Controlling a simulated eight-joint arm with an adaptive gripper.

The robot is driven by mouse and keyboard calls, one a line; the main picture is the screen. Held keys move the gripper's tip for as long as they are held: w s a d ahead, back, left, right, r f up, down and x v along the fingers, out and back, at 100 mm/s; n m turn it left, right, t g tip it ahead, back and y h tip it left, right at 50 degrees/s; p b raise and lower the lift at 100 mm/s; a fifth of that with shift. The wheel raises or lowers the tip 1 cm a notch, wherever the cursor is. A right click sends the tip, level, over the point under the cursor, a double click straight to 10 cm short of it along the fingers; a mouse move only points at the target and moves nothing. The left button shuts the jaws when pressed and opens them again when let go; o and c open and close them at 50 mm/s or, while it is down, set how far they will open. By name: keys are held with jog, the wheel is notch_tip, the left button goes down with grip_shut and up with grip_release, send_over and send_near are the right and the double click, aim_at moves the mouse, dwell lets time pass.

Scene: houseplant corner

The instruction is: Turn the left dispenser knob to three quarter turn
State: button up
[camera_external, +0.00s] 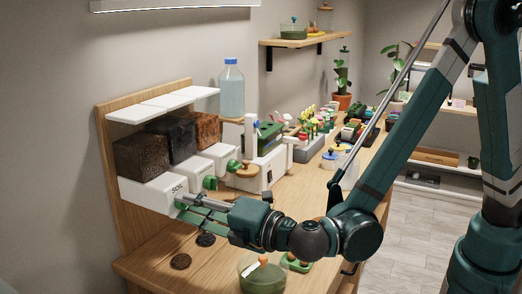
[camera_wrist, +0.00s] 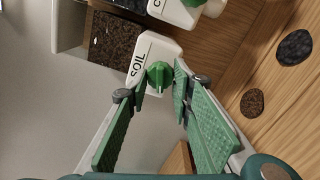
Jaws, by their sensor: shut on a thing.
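The dispenser marked SOIL (camera_external: 160,190) is the leftmost of three white dispensers on a wooden backboard. In the wrist view its green knob (camera_wrist: 160,76) sits on the front of the white SOIL box (camera_wrist: 148,50). My gripper (camera_external: 184,204) reaches the front of this box in the external view. In the wrist view my gripper (camera_wrist: 161,84) has its green fingers on both sides of the knob, shut on it. The knob's pointer is hard to read, so I cannot tell its angle. In the external view the fingers hide the knob.
Two more dispensers with green knobs (camera_external: 210,183) stand to the right. A dark patch (camera_external: 206,240) and a brown patch (camera_external: 181,261) lie on the wooden table below. A glass bowl (camera_external: 262,275) stands at the front edge. A water bottle (camera_external: 231,90) stands behind.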

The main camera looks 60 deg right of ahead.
jog(key=shift+m, duration=0.6)
jog(key=o, duration=0.9)
jog(key=shift+s, duration=0.15)
jog(key=s, duration=1.1)
jog(key=shift+s, duration=0.35)
